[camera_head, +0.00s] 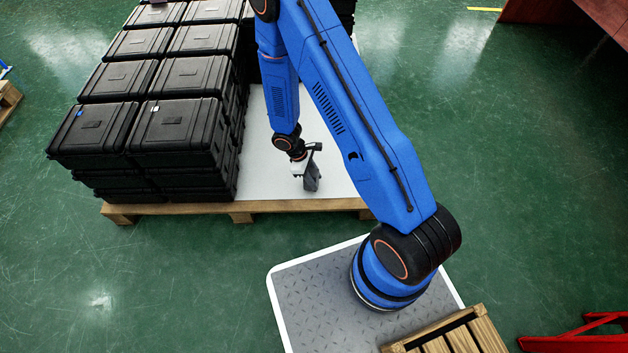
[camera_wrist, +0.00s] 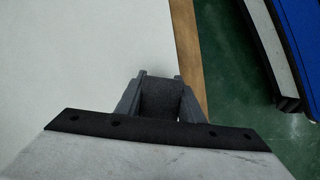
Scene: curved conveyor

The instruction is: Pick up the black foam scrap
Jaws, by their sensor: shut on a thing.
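The black foam scrap (camera_wrist: 160,97) shows in the wrist view as a dark block between the two grey fingers of my gripper (camera_wrist: 159,98). My gripper is shut on it. Behind the scrap in that view lie the white sheet (camera_wrist: 90,60) and the wooden pallet edge (camera_wrist: 188,50). In the head view my gripper (camera_head: 311,184) points down over the white sheet near the pallet's front edge. The scrap cannot be told apart from the dark fingers there. I cannot tell whether the scrap still touches the sheet.
Stacked black cases (camera_head: 180,132) fill the left of the wooden pallet (camera_head: 290,205), close to the left of my gripper. Another wooden pallet (camera_head: 455,335) is at the bottom right. Red metal framing (camera_head: 575,343) stands at the lower right corner. Green floor is open around the pallet.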

